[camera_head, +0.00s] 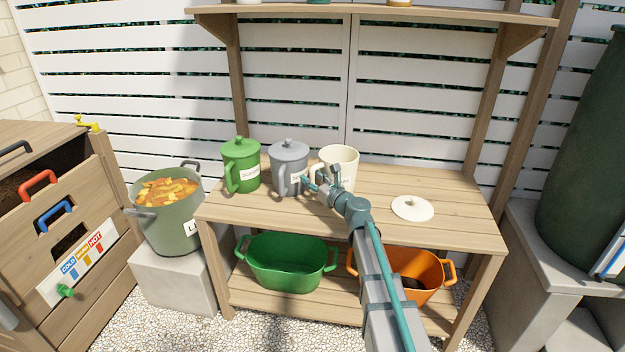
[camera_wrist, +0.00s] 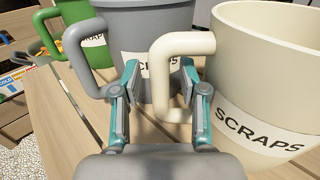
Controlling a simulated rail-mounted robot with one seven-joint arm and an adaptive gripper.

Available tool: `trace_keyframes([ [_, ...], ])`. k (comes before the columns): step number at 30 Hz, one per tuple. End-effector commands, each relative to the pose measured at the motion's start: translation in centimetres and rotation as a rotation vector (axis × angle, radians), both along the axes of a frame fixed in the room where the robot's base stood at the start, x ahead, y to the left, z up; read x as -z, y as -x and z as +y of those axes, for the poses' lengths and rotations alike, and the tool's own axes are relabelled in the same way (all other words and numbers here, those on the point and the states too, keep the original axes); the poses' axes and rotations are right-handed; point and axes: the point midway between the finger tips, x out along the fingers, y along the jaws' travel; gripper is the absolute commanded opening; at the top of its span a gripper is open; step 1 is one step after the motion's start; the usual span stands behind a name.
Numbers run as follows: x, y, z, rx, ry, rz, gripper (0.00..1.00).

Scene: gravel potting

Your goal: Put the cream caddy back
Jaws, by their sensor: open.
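The cream caddy (camera_head: 342,157) stands upright and lidless on the potting bench (camera_head: 440,195), at the right end of a row of caddies. It also shows large at the right of the wrist view (camera_wrist: 270,75), with its SCRAPS label and its handle (camera_wrist: 161,80) towards my gripper. A cream lid (camera_head: 413,208) lies on the bench to the right. My gripper (camera_head: 317,185) is open at the handle. In the wrist view my gripper (camera_wrist: 160,72) has its fingers on either side of the handle's upright bar, the right one seen in the loop. Whether they touch it I cannot tell.
A lidded grey caddy (camera_head: 289,163) stands close on the left, just beyond my left finger, and a lidded green caddy (camera_head: 241,160) stands further left. Green (camera_head: 290,265) and orange (camera_head: 425,270) tubs sit on the lower shelf. The bench's right end is clear around the lid.

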Motion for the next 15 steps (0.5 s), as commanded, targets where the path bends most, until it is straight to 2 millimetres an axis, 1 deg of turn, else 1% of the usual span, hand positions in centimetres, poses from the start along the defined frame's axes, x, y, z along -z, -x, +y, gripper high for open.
trace_keyframes([
  [5, -0.1, 2.3, -1.2, 0.001, 0.000, 0.001, 0.43],
  [15, -0.1, 7.9, -4.4, 0.002, 0.000, 0.000, 0.43],
])
